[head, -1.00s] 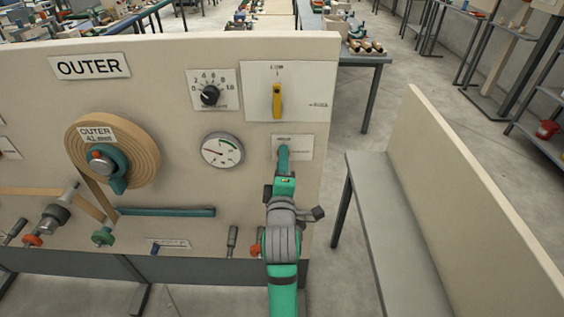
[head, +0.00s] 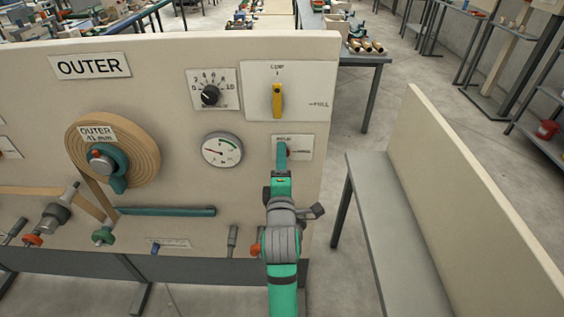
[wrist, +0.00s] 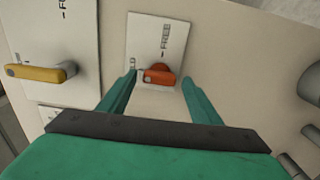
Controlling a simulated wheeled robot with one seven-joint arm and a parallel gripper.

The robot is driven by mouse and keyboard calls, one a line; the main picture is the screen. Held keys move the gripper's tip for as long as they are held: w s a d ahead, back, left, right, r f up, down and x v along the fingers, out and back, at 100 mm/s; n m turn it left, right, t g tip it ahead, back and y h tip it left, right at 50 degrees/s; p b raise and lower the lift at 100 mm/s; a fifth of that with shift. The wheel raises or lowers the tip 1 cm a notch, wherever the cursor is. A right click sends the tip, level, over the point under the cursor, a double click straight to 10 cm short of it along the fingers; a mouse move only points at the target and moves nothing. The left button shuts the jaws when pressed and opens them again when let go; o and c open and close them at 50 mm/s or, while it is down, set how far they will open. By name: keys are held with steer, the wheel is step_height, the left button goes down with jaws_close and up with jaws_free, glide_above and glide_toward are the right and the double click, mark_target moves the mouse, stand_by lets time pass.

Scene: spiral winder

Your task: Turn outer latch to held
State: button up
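The outer latch is a small orange-red knob (wrist: 158,76) on a white plate marked FREE (wrist: 165,35) in the wrist view. My gripper (wrist: 159,82) is open, with one teal finger on each side of the knob and a visible gap to it. I cannot tell how deep the fingertips reach around it. In the head view my gripper (head: 281,153) is in front of the latch plate (head: 303,142) on the right of the OUTER panel and hides the knob. A side label on that plate is too small to read surely.
Above the latch plate is a yellow lever (head: 277,98), which also shows at left in the wrist view (wrist: 38,73). A gauge (head: 222,150) and a black dial (head: 210,95) are to the left. The panel's right edge is close by; a grey bench (head: 393,220) stands beyond it.

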steer(key=s, duration=1.1)
steer(key=shift+w, duration=0.1)
stand_by(0.4)
steer(key=s+f+m+g, duration=0.1)
steer(key=s+f+m, duration=0.8)
steer(key=s+f, duration=0.7)
steer(key=s+f+m, duration=0.2)
steer(key=s+m, duration=0.2)
steer(key=s, duration=0.6)
steer(key=s+f+m+g, duration=0.1)
steer(key=s+f+m, duration=0.2)
steer(key=s, duration=0.8)
steer(key=shift+s+d+m+g, duration=0.2)
steer(key=shift+d+m+g, duration=0.1)
steer(key=shift+m, duration=0.8)
